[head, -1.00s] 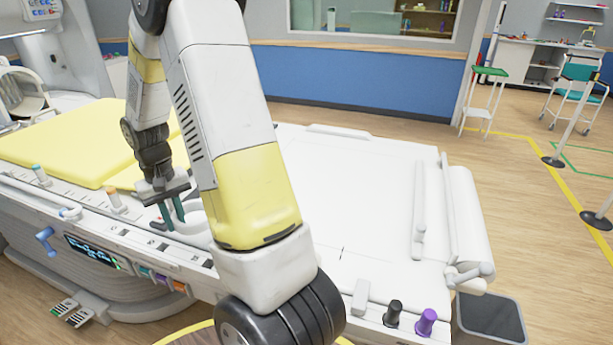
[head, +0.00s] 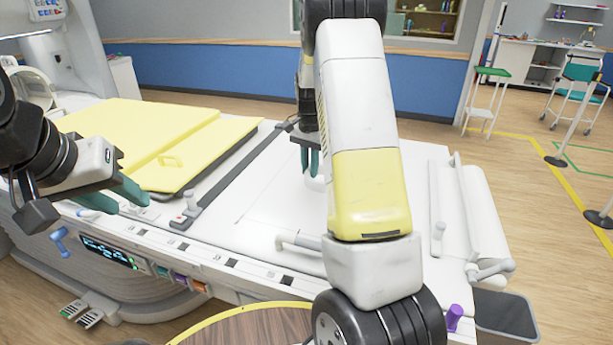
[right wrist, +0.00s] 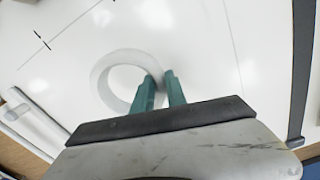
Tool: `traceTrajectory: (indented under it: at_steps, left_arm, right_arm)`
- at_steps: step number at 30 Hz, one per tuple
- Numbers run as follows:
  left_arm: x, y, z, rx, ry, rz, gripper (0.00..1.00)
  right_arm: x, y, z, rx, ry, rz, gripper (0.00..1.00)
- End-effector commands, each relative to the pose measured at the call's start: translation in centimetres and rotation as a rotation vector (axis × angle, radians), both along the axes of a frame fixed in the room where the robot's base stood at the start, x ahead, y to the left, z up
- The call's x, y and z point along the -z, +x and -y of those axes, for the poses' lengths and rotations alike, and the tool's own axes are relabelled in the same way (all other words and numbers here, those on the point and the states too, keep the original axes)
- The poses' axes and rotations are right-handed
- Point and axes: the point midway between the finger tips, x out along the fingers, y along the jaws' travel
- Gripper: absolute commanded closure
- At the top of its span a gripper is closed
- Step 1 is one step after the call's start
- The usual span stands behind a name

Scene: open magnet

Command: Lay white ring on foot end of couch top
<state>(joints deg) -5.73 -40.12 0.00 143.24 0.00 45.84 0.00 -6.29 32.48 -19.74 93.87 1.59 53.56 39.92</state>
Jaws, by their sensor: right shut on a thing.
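The white ring (right wrist: 98,80) shows in the right wrist view, with its near right side between the teal fingers of my right gripper (right wrist: 160,88). In the head view only a small part of the ring (head: 314,184) shows below my right gripper (head: 309,160); my arm hides the rest. The ring is over the bare white part of the couch top (head: 262,200); I cannot tell whether it touches. My left gripper (head: 114,196) is at the left, its teal fingers apart and empty, above the couch's near edge.
A yellow pad (head: 130,135) covers the left part of the couch. A dark bar (head: 235,175) crosses the top beside it. A white roll (head: 483,215) and rails stand at the right end. A purple knob (head: 454,318) is at the near right corner.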

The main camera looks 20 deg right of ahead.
Motion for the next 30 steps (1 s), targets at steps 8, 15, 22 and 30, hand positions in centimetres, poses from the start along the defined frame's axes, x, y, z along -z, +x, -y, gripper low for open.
traceTrajectory:
  at_steps: [8,15,22,30]
  left_arm:
    - [0.0,0.0,0.0,0.000,0.000,0.000,0.64]
    - [0.0,0.0,0.0,0.000,0.000,0.000,0.64]
    - [0.0,0.0,0.0,0.000,0.000,0.000,0.64]
    - [0.0,0.0,0.0,0.000,0.000,0.000,0.64]
  right_arm:
    - [4.0,-0.1,0.0,-0.003,0.001,-0.001,1.00]
    - [6.8,-0.2,0.0,-0.005,0.000,-0.004,1.00]
    - [7.7,-0.1,0.0,-0.006,0.001,0.001,1.00]
    - [8.0,-0.1,0.0,-0.006,0.000,0.000,0.71]
